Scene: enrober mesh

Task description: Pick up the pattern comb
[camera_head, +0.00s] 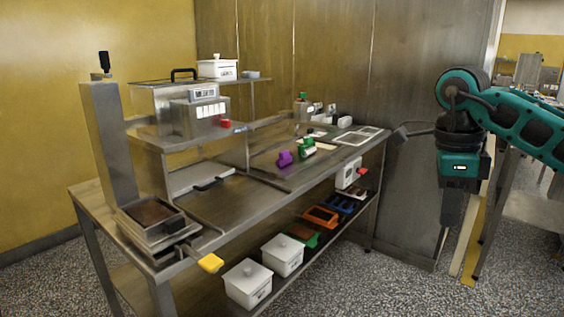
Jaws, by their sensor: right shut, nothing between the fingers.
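I cannot tell for sure which thing is the pattern comb. A small purple piece (285,158) and a green-and-white piece (307,147) lie on the right half of the steel worktop (262,172). My right gripper (444,228) hangs pointing down at the right, off the end of the worktop and well apart from these pieces. It is shut and empty. My left gripper is not in view.
A steel machine (192,112) stands on the worktop's left half, with a dark-filled tray (152,214) and a yellow handle (210,263) in front. White lidded tubs (246,283) and coloured trays (320,216) fill the lower shelf. Floor in front is free.

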